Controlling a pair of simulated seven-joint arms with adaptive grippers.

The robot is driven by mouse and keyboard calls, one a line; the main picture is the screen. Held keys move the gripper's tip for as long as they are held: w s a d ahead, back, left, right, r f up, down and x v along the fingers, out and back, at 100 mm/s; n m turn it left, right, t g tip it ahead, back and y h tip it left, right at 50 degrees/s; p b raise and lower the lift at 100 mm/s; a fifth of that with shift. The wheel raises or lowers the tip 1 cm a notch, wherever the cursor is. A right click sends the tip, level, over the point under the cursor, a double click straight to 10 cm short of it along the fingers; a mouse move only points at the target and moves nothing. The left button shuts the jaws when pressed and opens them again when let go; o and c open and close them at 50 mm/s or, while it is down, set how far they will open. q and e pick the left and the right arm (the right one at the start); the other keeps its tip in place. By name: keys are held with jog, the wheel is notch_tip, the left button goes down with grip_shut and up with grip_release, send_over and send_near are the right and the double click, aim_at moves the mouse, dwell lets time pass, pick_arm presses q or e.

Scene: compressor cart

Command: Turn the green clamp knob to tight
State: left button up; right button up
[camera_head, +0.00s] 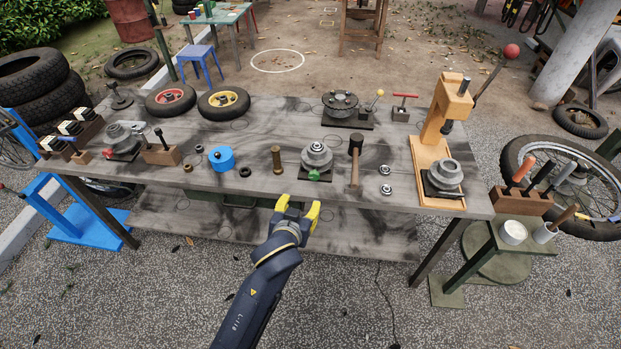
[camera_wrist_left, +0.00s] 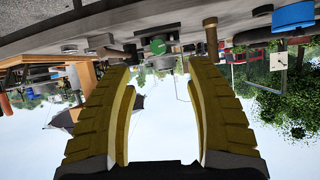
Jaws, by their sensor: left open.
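The green clamp knob (camera_head: 314,175) sits on the front of a grey round clamp fixture (camera_head: 317,157) on a dark base, near the front edge of the workbench. The knob also shows in the left wrist view (camera_wrist_left: 158,46), ahead of the fingers and between them, with the picture upside down. My left gripper (camera_head: 298,207) has yellow fingers, is open and empty, and is in front of the bench edge, apart from the knob. In the left wrist view its two fingers (camera_wrist_left: 160,75) stand wide apart. My right gripper is not in view.
A blue round part (camera_head: 221,159) is farther left. An orange press (camera_head: 440,130) stands at the right. Another grey fixture with a red knob (camera_head: 122,145) is at the far left.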

aim_at(313, 176)
pick_arm(q)
jog(key=w+d+f+n, duration=0.1)
jog(key=w+f, duration=0.1)
jog(key=w, duration=0.3)
jog(key=w+d+f, duration=0.1)
jog(key=w, duration=0.5)
jog(key=w+d+f+n+t, duration=0.1)
jog(key=w+f, duration=0.1)
jog(key=w, duration=0.3)
jog(key=shift+w+d+f+n, duration=0.2)
jog(key=shift+w+f+n, duration=0.1)
jog(key=shift+w+f, duration=0.1)
jog(key=shift+r, duration=0.1)
grip_shut()
